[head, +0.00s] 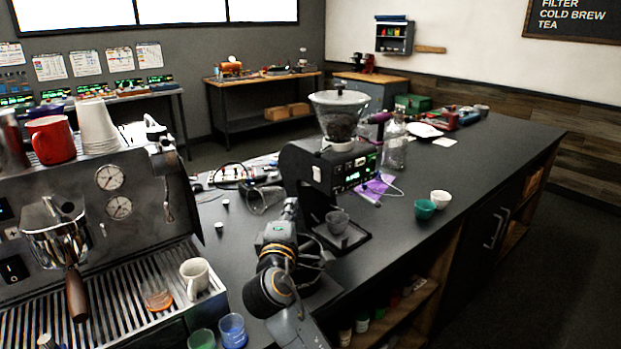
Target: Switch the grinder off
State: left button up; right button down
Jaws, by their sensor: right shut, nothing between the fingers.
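The grinder (305,165) stands on the dark counter, a black box body with a clear hopper (340,112) of dark beans on top. Its front panel (354,174) shows lit green digits. A small pale spot, possibly a switch, shows on its near side; I cannot tell its position. My left gripper is not in view.
The espresso machine (130,235) fills the left, with a cream mug (195,275) on its drip tray. A green cup (425,209) and a white cup (441,199) stand right of the grinder. A glass bottle (394,145) is behind. Counter between grinder and cups is clear.

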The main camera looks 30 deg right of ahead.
jog(key=p, duration=0.2)
send_near(314, 170)
jog(key=w+a, duration=0.2)
jog(key=w, duration=0.1)
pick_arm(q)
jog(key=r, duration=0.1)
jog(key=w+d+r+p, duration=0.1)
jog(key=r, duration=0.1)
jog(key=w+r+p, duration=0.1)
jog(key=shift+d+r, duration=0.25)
pick_arm(e)
jog(key=d, duration=0.2)
jog(key=w+d, duration=0.2)
jog(key=d, duration=0.1)
jog(key=shift+d+r, duration=0.1)
jog(key=shift+d, duration=0.25)
jog(key=shift+d+r, duration=0.25)
jog(key=shift+d, duration=0.05)
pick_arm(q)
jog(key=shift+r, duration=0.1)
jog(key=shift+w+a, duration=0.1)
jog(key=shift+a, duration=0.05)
